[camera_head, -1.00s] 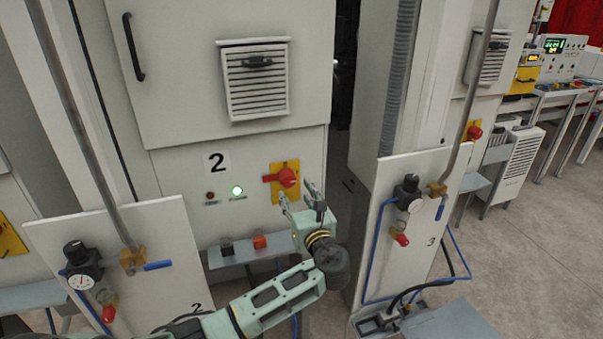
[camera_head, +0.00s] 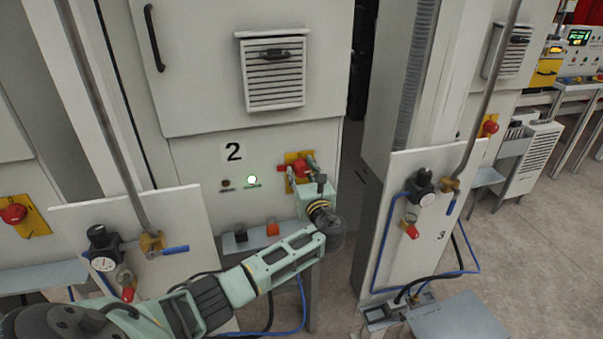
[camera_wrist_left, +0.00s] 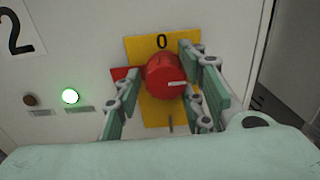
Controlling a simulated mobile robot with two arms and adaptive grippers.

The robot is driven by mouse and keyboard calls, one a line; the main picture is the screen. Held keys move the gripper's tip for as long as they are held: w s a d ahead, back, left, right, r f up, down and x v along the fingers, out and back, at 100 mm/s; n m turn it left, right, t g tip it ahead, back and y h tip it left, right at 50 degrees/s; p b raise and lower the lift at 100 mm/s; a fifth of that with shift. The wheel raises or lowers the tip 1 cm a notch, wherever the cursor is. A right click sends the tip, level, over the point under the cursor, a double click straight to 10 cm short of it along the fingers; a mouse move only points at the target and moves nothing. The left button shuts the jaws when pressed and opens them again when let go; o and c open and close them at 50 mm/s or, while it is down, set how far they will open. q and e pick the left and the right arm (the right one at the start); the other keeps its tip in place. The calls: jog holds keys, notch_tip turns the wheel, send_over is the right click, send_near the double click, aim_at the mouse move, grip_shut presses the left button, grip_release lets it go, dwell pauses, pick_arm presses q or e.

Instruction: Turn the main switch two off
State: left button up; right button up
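The main switch two is a red rotary knob (camera_wrist_left: 167,78) on a yellow plate (camera_wrist_left: 136,50) marked 0 at the top. Its red handle points left, and a white mark on the knob lies roughly horizontal. In the head view the knob (camera_head: 299,166) is partly hidden by my left gripper (camera_head: 303,178). In the left wrist view the open fingers of my left gripper (camera_wrist_left: 160,95) stand on both sides of the knob; I cannot tell whether they touch it. A green lamp (camera_wrist_left: 70,96) glows left of the switch. My right gripper is not in view.
The label 2 (camera_head: 233,152) marks this cabinet. A small shelf (camera_head: 232,246) with a black and an orange piece sits below the switch. Panels with gauges and red valves flank it, including the right panel (camera_head: 425,240). Another red switch (camera_head: 14,213) is at far left.

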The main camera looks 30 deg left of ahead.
pick_arm(q)
jog(key=c, duration=0.7)
jog(key=shift+f, duration=0.1)
jog(key=shift+c, duration=0.2)
